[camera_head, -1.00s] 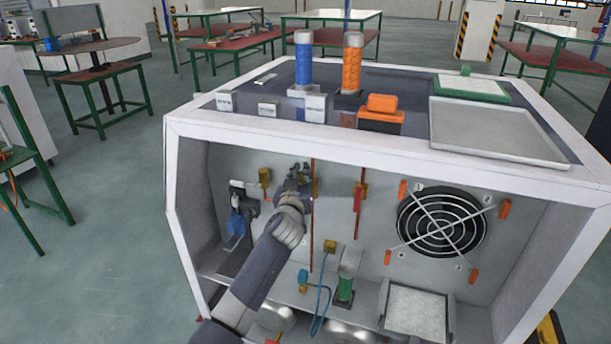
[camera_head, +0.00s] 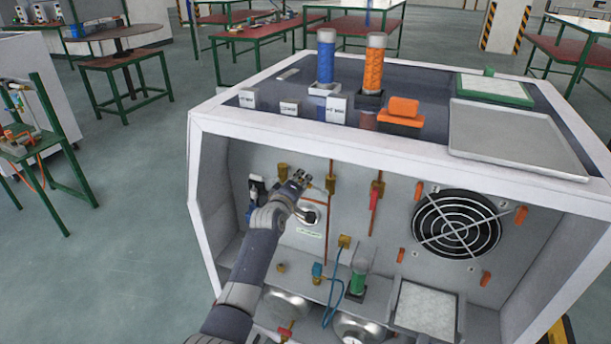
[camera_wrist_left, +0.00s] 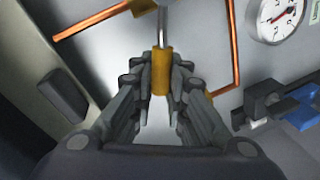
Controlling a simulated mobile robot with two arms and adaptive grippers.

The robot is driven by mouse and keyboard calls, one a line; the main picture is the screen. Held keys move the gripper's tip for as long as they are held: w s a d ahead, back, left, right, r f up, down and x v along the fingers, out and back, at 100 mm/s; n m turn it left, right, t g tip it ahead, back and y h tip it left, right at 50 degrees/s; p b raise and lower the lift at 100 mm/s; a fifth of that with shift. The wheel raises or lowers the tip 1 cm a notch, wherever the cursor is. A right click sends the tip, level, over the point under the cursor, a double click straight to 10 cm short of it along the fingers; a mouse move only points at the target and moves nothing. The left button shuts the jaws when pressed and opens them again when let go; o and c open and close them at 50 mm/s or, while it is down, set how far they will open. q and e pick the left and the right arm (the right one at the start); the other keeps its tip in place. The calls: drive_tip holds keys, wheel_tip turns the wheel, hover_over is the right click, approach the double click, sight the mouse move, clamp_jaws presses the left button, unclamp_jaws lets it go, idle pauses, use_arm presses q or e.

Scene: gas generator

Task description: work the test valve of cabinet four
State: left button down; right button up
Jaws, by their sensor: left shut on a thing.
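The open white cabinet (camera_head: 330,150) fills the middle and right of the head view. My left gripper (camera_head: 298,180) reaches into its left half, near the back panel. In the left wrist view its fingers (camera_wrist_left: 161,75) are shut on a yellow-brass valve piece (camera_wrist_left: 161,72) with a thin metal stem above it. In the head view the gripper covers the held piece. A round gauge (camera_head: 313,214) is partly behind the gripper; it shows in the left wrist view (camera_wrist_left: 275,16). A red-handled valve (camera_head: 375,195) hangs to the right. My right gripper is not in view.
A fan (camera_head: 455,222) is on the back panel at right. A green cylinder (camera_head: 358,278) and a blue hose (camera_head: 332,295) are lower in the cabinet. Copper pipes (camera_wrist_left: 97,20) run close around the gripper. Blue (camera_head: 326,62) and orange (camera_head: 374,65) columns stand on top.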

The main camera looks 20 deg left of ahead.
use_arm(q)
drive_tip(key=shift+a+f+n+h+b, duration=0.15)
drive_tip(key=shift+f+n+h+b, duration=0.25)
drive_tip(key=shift+f+n, duration=0.6)
drive_tip(key=shift+a+f+n+h+b, duration=0.15)
drive_tip(key=shift+f+n+h+b, duration=0.2)
drive_tip(key=shift+f+n, duration=0.6)
drive_tip(key=c, duration=1.6)
unclamp_jaws()
drive_tip(key=shift+s, duration=0.1)
drive_tip(key=shift+o, duration=0.2)
drive_tip(key=shift+r, duration=0.15)
drive_tip(key=shift+r, duration=0.1)
drive_tip(key=s+r, duration=0.2)
drive_tip(key=s, duration=0.9)
drive_tip(key=shift+s+a, duration=0.25)
drive_tip(key=shift+s, duration=0.1)
